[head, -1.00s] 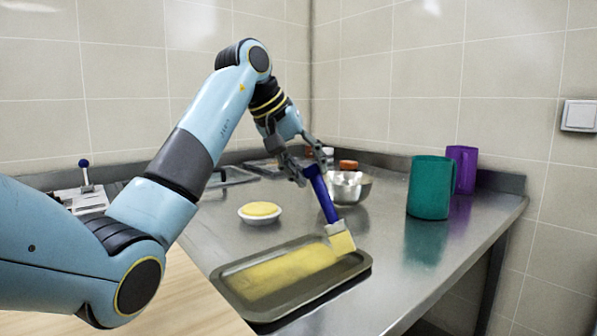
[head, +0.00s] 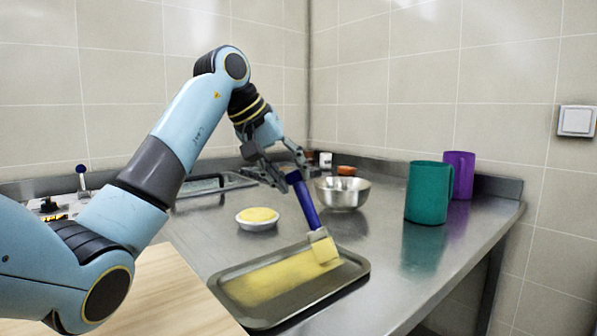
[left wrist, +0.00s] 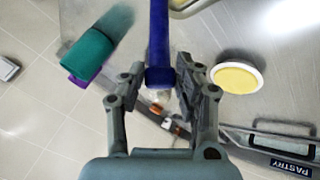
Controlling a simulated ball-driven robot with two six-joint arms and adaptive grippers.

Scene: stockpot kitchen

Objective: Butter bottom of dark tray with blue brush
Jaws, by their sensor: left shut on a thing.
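The dark tray (head: 352,270) lies on the steel counter, with a yellow butter layer (head: 275,279) over much of its bottom. The blue brush (head: 306,204) is tilted, its bristles (head: 325,251) down at the tray's far right part; I cannot tell for sure whether they touch. My left gripper (head: 291,178) is shut on the top of the brush handle. In the left wrist view the gripper (left wrist: 160,82) has its fingers on either side of the blue handle (left wrist: 158,40). A white dish of butter (head: 257,219) stands behind the tray. My right gripper is out of view.
A metal bowl (head: 342,193) stands behind the tray, with small jars (head: 325,160) beyond it. A teal mug (head: 428,192) and a purple mug (head: 460,174) stand at the right. A wooden board (head: 165,295) lies left of the tray. Counter right of the tray is clear.

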